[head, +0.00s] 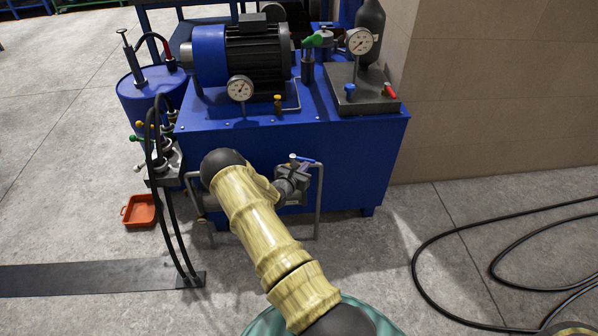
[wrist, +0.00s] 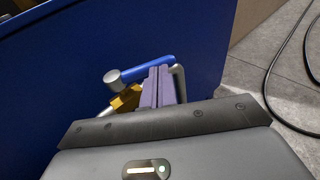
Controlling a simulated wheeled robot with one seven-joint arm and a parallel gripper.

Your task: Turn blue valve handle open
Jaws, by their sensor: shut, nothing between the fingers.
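The blue valve handle (head: 304,159) is a small lever at the front of the blue press unit, on a valve with grey pipes. In the wrist view the blue handle (wrist: 150,68) runs from a round silver cap (wrist: 112,77) at its left to a pipe bend at its right. My gripper (wrist: 162,70) is shut, its two purple-grey fingers side by side. The fingertips overlap the handle's lower edge in the wrist view; whether they touch it, I cannot tell. A brass valve body (wrist: 126,98) shows left of the fingers, partly hidden. In the head view my arm hides the gripper's fingers.
The blue tank (head: 360,150) stands behind the valve. Hoses and a dark manifold (head: 165,165) are at its left, with an orange tray (head: 139,211) on the floor. A black hose (head: 440,240) lies on the floor at right. A blue drum (head: 150,100) stands at the left.

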